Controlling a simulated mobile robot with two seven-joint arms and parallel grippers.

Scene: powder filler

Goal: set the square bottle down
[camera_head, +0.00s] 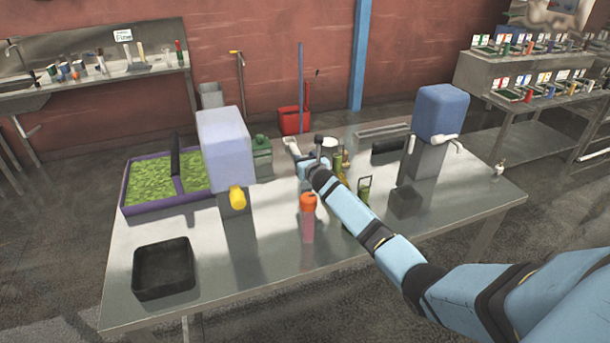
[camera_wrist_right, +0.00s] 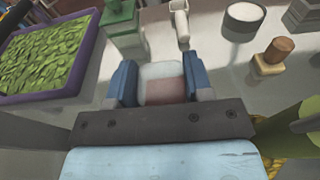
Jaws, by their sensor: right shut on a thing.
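My right gripper (camera_head: 308,168) is over the middle of the steel table (camera_head: 270,245), behind an orange-capped bottle. In the right wrist view its blue fingers (camera_wrist_right: 160,85) are shut on a pale, blocky thing with a pinkish part (camera_wrist_right: 165,90), which I take for the square bottle. Its lower part is hidden by the gripper, so I cannot tell whether it touches the table. In the head view the arm mostly hides it. My left gripper is not in view.
A green container (camera_head: 262,158) and a pale elongated item (camera_wrist_right: 181,22) stand near the gripper. A white-topped cup (camera_wrist_right: 243,14) and a brown-stoppered bottle (camera_wrist_right: 275,57) are to the right. The orange-capped bottle (camera_head: 308,215) stands in front. A black tray (camera_head: 163,268) is front left.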

